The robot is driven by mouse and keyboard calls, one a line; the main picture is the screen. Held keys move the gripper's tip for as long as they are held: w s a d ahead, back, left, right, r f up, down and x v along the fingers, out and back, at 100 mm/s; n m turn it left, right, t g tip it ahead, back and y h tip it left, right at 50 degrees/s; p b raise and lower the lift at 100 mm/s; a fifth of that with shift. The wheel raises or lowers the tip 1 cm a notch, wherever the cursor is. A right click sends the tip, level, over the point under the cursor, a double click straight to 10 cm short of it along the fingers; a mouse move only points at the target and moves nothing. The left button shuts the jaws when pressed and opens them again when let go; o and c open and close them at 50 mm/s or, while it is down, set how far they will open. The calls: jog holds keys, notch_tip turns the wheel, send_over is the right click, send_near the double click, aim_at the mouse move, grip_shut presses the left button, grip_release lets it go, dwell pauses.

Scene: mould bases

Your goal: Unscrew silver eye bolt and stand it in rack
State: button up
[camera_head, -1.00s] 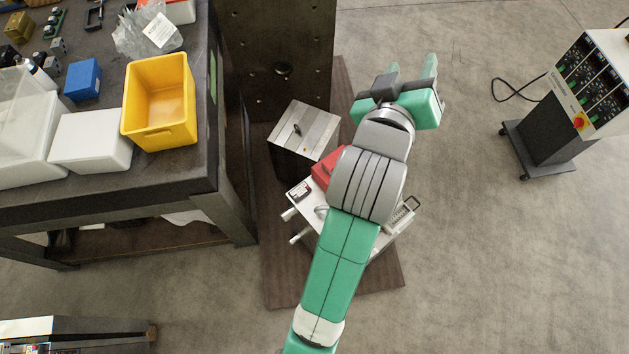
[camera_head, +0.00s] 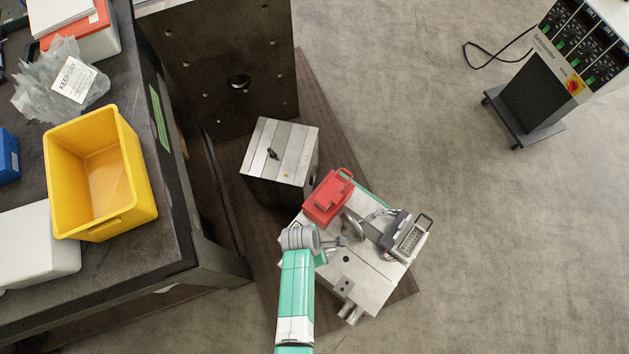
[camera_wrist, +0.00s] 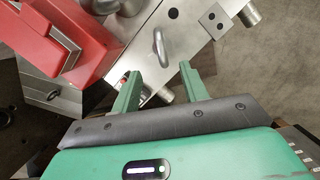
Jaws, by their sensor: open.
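The silver eye bolt (camera_wrist: 160,47) stands on the grey metal mould base (camera_wrist: 188,42) in the wrist view. Its ring is seen nearly edge-on. My gripper (camera_wrist: 161,70) is open and empty. Its two green fingers point toward the bolt, and the ring lies just past the fingertips, roughly in line with the gap, not touching as far as I can tell. In the head view the mould base (camera_head: 372,288) lies under my arm's end, and I cannot clearly make out the bolt or the fingers there. I cannot pick out a rack.
A red box (camera_head: 328,196) sits on the mould base close by, left of my fingers in the wrist view. A grey connector (camera_head: 411,238) with cables is on its right. A metal block (camera_head: 280,155) stands behind. A workbench with a yellow bin (camera_head: 101,170) is left.

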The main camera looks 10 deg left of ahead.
aim_at(327, 251)
jog(key=shift+s+d+f, duration=0.1)
jog(key=shift+s+d, duration=0.05)
jog(key=b+x, duration=0.8)
jog(key=shift+d+f+b, duration=0.1)
jog(key=shift+f+b, duration=0.2)
jog(key=shift+f, duration=0.05)
jog(key=shift+r, duration=0.1)
grip_shut()
jog(key=shift+r+n+p, duration=0.25)
jog(key=shift+n+p, duration=0.35)
jog(key=shift+p, duration=0.1)
jog(key=shift+n+t+p, duration=0.4)
jog(key=shift+n+p, duration=0.05)
jog(key=shift+n, duration=0.55)
jog(key=n+y+p, duration=0.1)
jog(key=n, duration=0.2)
jog(key=shift+d, duration=0.1)
jog(key=n, duration=0.2)
jog(key=shift+f+n+t+y, duration=0.2)
jog(key=shift+n+t+y, duration=0.1)
